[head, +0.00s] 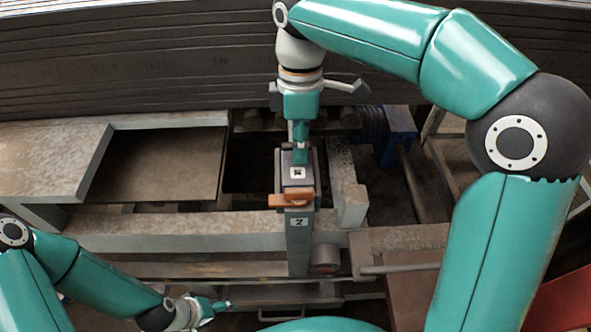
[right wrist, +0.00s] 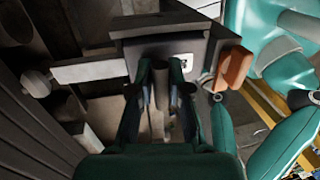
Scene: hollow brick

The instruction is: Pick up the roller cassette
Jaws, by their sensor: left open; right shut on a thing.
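The roller cassette (head: 298,182) is a dark grey box with a white marker on top, in the middle of the head view. It sits at the upper end of a narrow grey upright and looks in line with it. I cannot tell whether it rests there or is clear of it. My right gripper (head: 300,150) reaches down from above and is shut on its far end. In the right wrist view the cassette (right wrist: 197,50) lies beyond the fingers, which partly hide the gripped part. My left gripper (head: 222,305) is open and empty at the lower left.
An orange block (head: 291,200) lies across the cassette's near side. The upright (head: 299,243) carries a marker "2". Concrete-like beams (head: 180,232) run left, beside a dark opening (head: 250,165). A blue part (head: 398,135) stands right. Stacked dark layers (head: 150,60) form the back wall.

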